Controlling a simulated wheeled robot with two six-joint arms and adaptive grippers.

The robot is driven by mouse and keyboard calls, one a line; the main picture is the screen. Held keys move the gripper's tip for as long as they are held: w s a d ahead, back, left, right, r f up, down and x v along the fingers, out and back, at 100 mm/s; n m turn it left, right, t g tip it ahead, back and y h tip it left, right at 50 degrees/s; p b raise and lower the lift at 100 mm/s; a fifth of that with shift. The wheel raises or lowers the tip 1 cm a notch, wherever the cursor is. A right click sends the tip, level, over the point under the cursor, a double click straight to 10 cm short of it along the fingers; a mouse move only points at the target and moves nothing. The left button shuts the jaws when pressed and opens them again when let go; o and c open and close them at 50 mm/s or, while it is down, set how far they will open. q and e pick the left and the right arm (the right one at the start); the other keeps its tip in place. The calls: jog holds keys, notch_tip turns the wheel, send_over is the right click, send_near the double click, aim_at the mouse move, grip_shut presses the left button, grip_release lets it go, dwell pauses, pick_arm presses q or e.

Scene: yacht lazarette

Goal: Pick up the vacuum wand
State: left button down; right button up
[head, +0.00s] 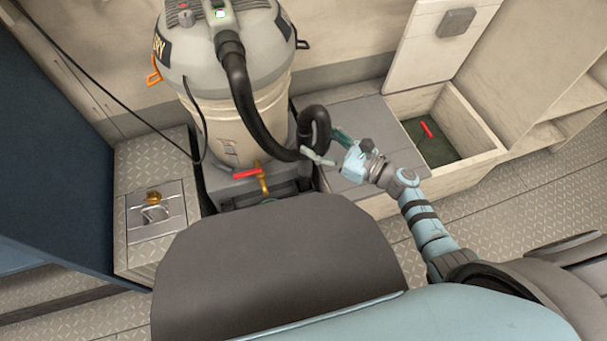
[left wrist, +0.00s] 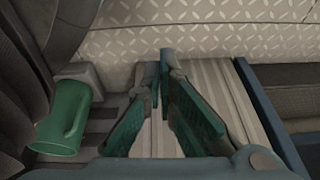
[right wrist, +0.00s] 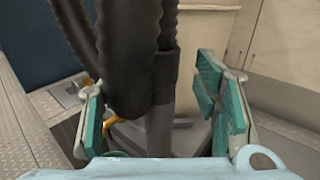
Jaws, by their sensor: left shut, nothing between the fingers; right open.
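The vacuum's ribbed black hose (head: 240,95) curves down from the vacuum's top and loops beside my right gripper (head: 320,141). In the right wrist view, the hose (right wrist: 128,50) runs beside a smooth dark grey tube with a cuff (right wrist: 161,105), which looks like the vacuum wand. The tube stands nearly upright between the spread fingers of my right gripper (right wrist: 155,100). The fingers are open, with a gap on the tube's right side. The tube's lower end is hidden. My left gripper (left wrist: 165,54) is shut and empty, and is outside the head view.
The vacuum's grey body (head: 225,50) stands behind the hose. A red-handled valve (head: 258,174) sits at its base. An open locker (head: 435,140) at right holds a red object. A metal latch plate (head: 157,212) is at left. A green cup-like object (left wrist: 68,122) is beside my left gripper.

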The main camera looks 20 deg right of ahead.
aim_at(304, 134)
jog(key=x, duration=0.4)
jog(key=shift+a+r+b, duration=0.1)
jog(key=shift+b, duration=0.2)
jog(key=c, duration=1.2)
pick_arm(q)
jog(key=shift+w+r, duration=0.3)
jog(key=shift+r, duration=0.1)
pick_arm(e)
jog(key=shift+c, duration=0.2)
jog(key=shift+r, duration=0.1)
